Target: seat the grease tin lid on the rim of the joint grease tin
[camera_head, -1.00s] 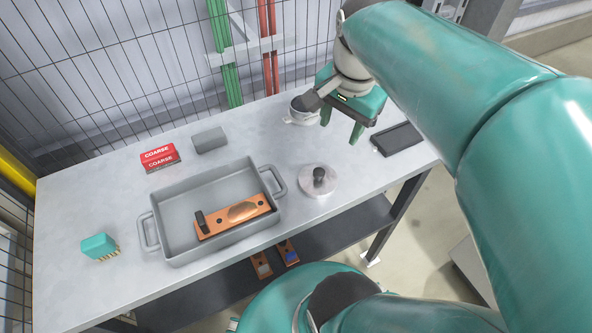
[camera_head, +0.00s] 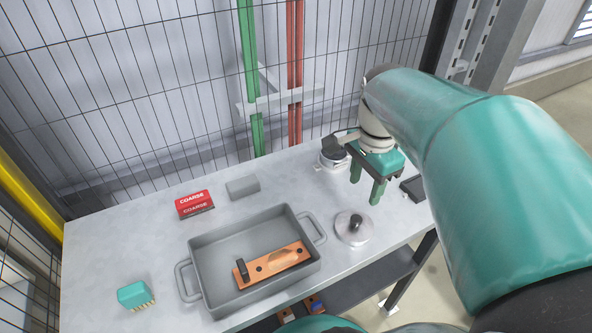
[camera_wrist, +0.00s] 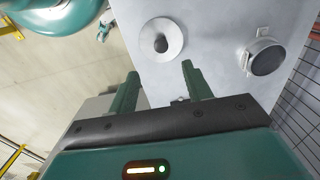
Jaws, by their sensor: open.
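The grease tin lid (camera_head: 352,229) is a round, pale metal disc with a dark knob. It lies flat on the grey bench, to the right of the tray. The lid also shows in the wrist view (camera_wrist: 174,30), beyond the fingertips. The joint grease tin (camera_head: 330,163) is a short pale round pot with a dark inside, farther back on the bench and partly hidden by my arm. It shows in the wrist view (camera_wrist: 250,56) to the right of the lid. My gripper (camera_head: 366,183) is open and empty, fingers pointing down, above and behind the lid. It also shows in the wrist view (camera_wrist: 160,73).
A grey tray (camera_head: 210,291) holds a copper bar (camera_head: 280,262). A red box (camera_head: 194,204), a grey block (camera_head: 242,187) and a teal brush (camera_head: 135,294) stand around it. A dark flat object (camera_head: 413,188) lies right of my gripper. Wire mesh (camera_head: 130,100) rises behind the bench.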

